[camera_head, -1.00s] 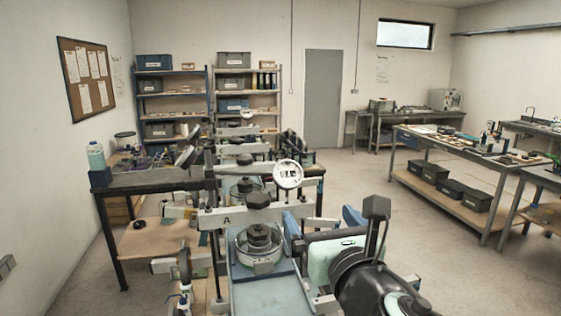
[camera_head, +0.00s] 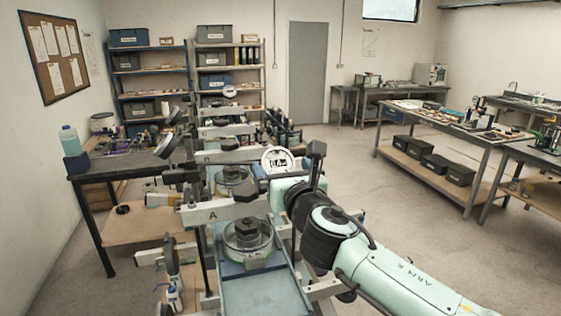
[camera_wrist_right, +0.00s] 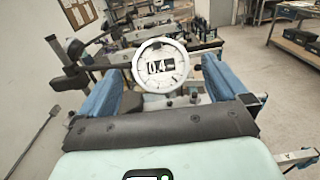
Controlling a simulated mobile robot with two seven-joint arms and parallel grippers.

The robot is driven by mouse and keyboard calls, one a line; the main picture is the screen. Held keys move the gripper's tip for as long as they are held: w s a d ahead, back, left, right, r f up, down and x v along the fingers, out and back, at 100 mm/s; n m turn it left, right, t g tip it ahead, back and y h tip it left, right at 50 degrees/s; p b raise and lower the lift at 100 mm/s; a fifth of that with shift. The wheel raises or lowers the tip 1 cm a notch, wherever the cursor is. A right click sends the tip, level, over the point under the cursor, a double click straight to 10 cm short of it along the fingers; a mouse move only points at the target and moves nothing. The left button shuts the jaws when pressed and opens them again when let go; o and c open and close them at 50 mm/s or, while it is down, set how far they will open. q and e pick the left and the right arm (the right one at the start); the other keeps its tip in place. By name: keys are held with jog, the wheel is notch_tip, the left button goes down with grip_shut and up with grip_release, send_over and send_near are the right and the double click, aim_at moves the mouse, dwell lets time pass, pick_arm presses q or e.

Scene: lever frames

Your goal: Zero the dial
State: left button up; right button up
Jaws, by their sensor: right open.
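A white round dial (camera_head: 278,160) with a dark readout stands near the right end of a grey beam. In the right wrist view the dial (camera_wrist_right: 160,62) faces me, and its readout seems to show 0.4. My right gripper (camera_wrist_right: 162,70) is open, with its blue fingers left and right of the dial in that view. I cannot tell whether they touch it. In the head view my right arm reaches in from the lower right, and its fingertips are mostly hidden behind the wrist. My left gripper is not in view.
A beam marked A (camera_head: 225,211) and a weight in a glass dish (camera_head: 248,238) stand close to my right arm. Similar beams and another white dial (camera_head: 230,91) stand behind. A workbench (camera_head: 110,167) is at left. The floor at right is open.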

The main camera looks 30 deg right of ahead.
aim_at(278, 163)
jog(key=shift+x, duration=1.25)
